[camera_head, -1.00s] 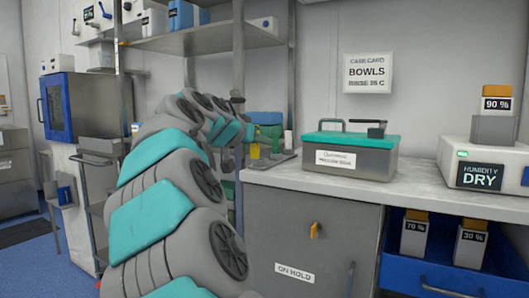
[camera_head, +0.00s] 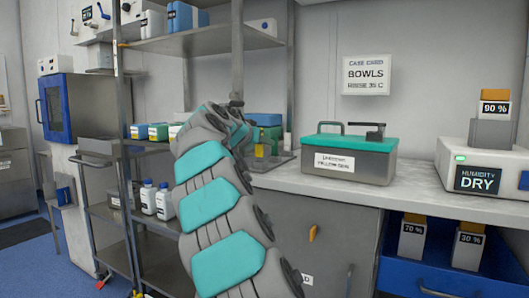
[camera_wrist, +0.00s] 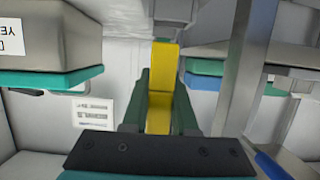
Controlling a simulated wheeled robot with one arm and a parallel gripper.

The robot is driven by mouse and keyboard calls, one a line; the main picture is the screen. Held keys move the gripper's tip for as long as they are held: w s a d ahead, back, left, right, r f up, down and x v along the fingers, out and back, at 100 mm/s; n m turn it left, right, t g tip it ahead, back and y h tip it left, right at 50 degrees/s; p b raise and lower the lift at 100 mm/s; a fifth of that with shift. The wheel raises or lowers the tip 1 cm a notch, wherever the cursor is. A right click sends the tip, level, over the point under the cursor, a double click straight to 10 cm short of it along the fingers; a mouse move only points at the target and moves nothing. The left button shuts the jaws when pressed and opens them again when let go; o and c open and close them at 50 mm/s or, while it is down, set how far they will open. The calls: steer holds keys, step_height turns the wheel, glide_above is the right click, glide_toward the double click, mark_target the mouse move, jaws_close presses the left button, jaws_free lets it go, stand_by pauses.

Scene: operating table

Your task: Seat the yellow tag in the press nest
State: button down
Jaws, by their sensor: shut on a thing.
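In the wrist view, which looks upside down, my gripper (camera_wrist: 162,82) has its dark green fingers shut on the yellow tag (camera_wrist: 165,62). The tag sticks out beyond the fingertips. Its far end meets a grey block (camera_wrist: 175,12) at the top edge of the picture; I cannot tell whether they touch. In the head view my arm hides the gripper and most of what is around it. Small yellow items (camera_head: 260,151) show just right of the arm on a grey stand on the counter. I cannot make out the press nest.
A grey box with a teal lid (camera_head: 350,155) stands on the counter right of my arm. A humidity unit reading DRY (camera_head: 478,180) is farther right. The metal shelf rack (camera_head: 205,40) stands behind and left of the arm; its post shows close by in the wrist view (camera_wrist: 240,70).

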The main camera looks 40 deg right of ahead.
mark_target(257, 149)
steer(key=shift+w+d+f, duration=0.15)
steer(key=shift+w+d, duration=0.15)
steer(key=shift+d, duration=0.1)
steer(key=shift+a+f, duration=0.1)
steer(key=shift+f, duration=1.35)
steer(key=shift+f+b, duration=0.2)
steer(key=shift+b, duration=0.1)
steer(key=c, duration=0.7)
jaws_free()
steer(key=shift+r+p, duration=0.1)
steer(key=shift+p, duration=0.4)
steer(key=b+v, duration=0.1)
steer(key=v, duration=0.6)
steer(key=shift+s+a+r, duration=0.15)
steer(key=shift+a+r, duration=0.1)
steer(key=shift+a, duration=0.1)
